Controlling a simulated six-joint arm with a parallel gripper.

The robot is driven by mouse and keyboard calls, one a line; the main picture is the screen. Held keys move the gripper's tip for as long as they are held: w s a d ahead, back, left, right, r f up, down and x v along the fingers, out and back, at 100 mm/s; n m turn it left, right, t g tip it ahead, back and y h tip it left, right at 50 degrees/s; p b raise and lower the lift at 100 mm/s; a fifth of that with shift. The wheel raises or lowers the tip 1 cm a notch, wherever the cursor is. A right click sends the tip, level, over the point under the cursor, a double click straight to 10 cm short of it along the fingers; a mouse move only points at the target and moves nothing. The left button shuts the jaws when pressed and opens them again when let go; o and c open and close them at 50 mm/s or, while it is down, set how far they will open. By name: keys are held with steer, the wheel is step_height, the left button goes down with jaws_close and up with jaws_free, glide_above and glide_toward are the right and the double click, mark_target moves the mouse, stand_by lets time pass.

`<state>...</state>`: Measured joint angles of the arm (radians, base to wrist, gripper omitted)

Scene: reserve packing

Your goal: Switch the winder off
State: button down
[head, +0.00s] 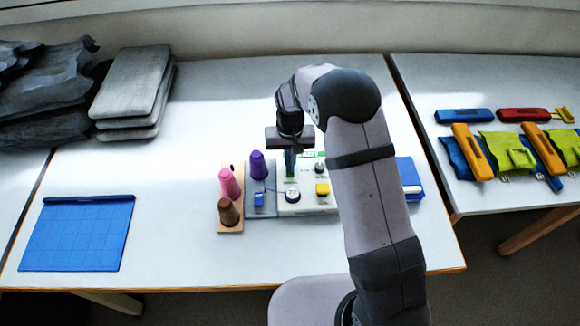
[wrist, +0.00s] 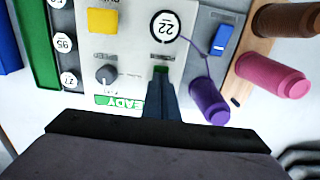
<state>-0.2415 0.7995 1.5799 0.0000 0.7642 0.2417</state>
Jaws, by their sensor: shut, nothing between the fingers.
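The winder (head: 303,207) is a white panel in the middle of the table, with a round spool marked 22 (wrist: 164,27), a yellow button (wrist: 102,20), a dark knob (wrist: 106,75) and a green READY label (wrist: 118,101). A grey base (head: 263,211) beside it carries a purple thread cone (head: 258,164) and a blue switch (wrist: 222,39). A purple thread runs from the cone to the spool. My gripper (wrist: 161,75) is shut and empty, pointing down over the panel. A small green patch shows at its fingertips; I cannot tell whether they touch the panel.
A wooden rack (head: 231,223) holds pink (head: 229,182) and brown (head: 228,211) cones. A blue mat (head: 77,236) lies at left, with grey pads (head: 133,85) behind. A blue box (head: 408,178) stands right of the winder. A side table (head: 490,85) holds pouches.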

step_height(320, 180, up, 7)
steer(key=p, duration=0.4)
steer(key=shift+f+p, duration=0.15)
steer(key=shift+p, duration=0.25)
stand_by(0.4)
steer(key=s+d+f, duration=0.1)
steer(key=s, duration=0.2)
steer(key=s+f+n+g, duration=0.1)
steer(key=s, duration=0.3)
steer(key=s+d+f+n+g, duration=0.1)
steer(key=s+f, duration=0.1)
steer(key=s, duration=0.1)
steer(key=shift+s+d+h, duration=0.15)
steer(key=shift+d+h, duration=0.15)
steer(key=s+d+r, duration=0.3)
steer(key=s+r, duration=0.1)
steer(key=s, duration=0.4)
steer(key=s+d+r, duration=0.4)
steer(key=s, duration=0.4)
steer(key=shift+w+d+r+m+t, duration=0.3)
steer(key=shift+w+r+m+t, duration=0.1)
steer(key=shift+r, duration=0.45)
steer(key=shift+w+d+r+m+t, duration=0.3)
steer(key=shift+w+r, duration=0.15)
steer(key=shift+r, duration=0.35)
steer(key=shift+w+d+r+m+t, duration=0.3)
steer(key=shift+w+r, duration=0.1)
steer(key=shift+r, duration=0.45)
